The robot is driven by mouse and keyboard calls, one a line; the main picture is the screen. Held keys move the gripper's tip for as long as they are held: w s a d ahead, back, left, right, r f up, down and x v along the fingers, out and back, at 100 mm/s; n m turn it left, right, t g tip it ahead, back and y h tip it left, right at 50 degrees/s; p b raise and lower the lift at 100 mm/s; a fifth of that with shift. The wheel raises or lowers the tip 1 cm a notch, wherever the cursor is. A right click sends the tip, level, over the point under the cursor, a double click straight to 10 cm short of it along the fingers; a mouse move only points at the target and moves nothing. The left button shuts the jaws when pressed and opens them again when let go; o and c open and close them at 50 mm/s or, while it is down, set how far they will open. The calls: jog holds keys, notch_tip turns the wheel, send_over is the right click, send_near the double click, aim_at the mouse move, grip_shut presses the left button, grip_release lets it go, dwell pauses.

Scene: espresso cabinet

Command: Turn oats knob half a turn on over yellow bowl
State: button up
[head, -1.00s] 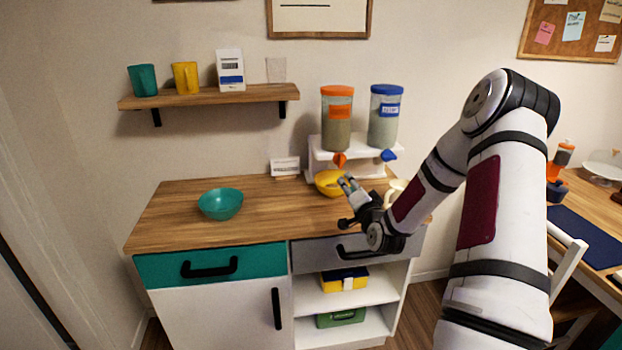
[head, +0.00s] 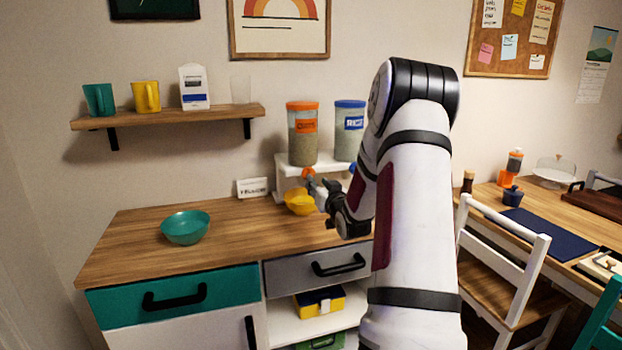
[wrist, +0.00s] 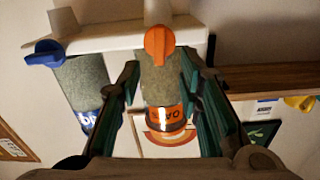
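The orange oats knob (wrist: 159,44) sits below the orange-lidded oats dispenser (head: 302,135); it also shows in the head view (head: 308,173). The yellow bowl (head: 298,203) stands on the counter below that knob, partly behind my arm. My gripper (head: 312,184) is at the knob in the head view. In the wrist view my gripper (wrist: 158,75) has its two fingers spread wide, with the knob and the dispenser showing between and beyond them. I cannot tell whether a finger touches the knob. The gripper holds nothing.
The blue-lidded dispenser (head: 347,128) stands to the right, its blue knob (wrist: 45,53) near the oats knob. A white stand (head: 285,166) carries both. The counter's left part is mostly clear.

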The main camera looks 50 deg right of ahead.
jog(key=x, duration=0.6)
jog(key=shift+w+d, duration=0.1)
grip_shut()
